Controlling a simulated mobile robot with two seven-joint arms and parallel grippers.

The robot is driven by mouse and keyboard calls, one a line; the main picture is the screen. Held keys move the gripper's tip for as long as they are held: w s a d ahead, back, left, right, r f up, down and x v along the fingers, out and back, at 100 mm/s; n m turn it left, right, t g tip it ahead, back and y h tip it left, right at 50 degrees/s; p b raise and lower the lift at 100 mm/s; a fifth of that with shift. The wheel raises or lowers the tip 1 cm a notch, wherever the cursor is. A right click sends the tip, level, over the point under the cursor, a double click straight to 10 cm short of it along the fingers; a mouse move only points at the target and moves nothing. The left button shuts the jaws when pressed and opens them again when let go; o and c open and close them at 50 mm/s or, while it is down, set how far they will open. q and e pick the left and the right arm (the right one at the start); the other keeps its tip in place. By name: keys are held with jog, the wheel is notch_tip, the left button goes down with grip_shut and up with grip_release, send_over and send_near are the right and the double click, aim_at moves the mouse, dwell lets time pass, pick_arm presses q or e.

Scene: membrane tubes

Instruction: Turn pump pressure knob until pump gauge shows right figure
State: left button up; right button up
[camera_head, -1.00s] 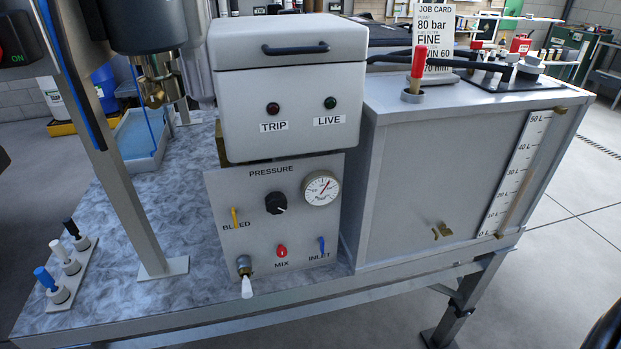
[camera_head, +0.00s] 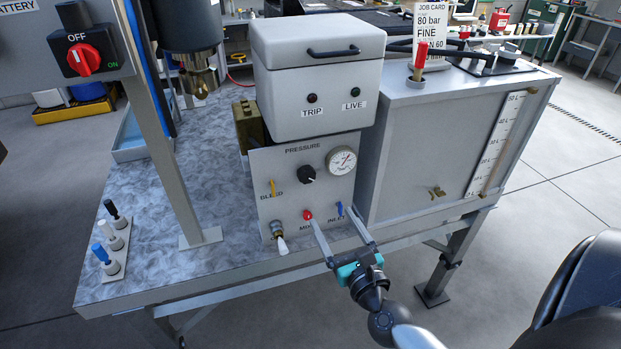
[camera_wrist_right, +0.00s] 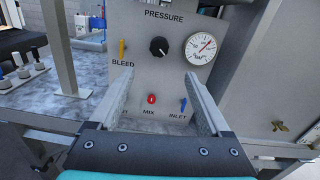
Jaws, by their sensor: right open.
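The black pressure knob (camera_head: 308,174) sits on the grey pump panel (camera_head: 275,165) under the word PRESSURE; it also shows in the right wrist view (camera_wrist_right: 158,46). The round white pump gauge (camera_head: 341,160) is just right of the knob, its red needle pointing to the upper right; its figures are too small to read surely. The job card (camera_head: 432,25) behind the tank reads 80 bar, FINE. My right gripper (camera_head: 332,222) is open and empty in front of the panel's lower part, below the knob, its fingers pointing at the panel. My left gripper is not in view.
The panel also bears a yellow bleed lever (camera_head: 273,188), a red mix knob (camera_head: 307,215) and a blue inlet lever (camera_head: 340,209). A grey box (camera_head: 315,80) with TRIP and LIVE lamps overhangs the panel. A metal post (camera_head: 165,150) stands left. The tank (camera_head: 420,150) stands right.

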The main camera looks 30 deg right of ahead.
aim_at(308, 179)
jog(key=x, duration=1.4)
jog(key=shift+p, duration=0.4)
jog(key=shift+c, duration=0.2)
jog(key=shift+a, duration=0.1)
grip_shut()
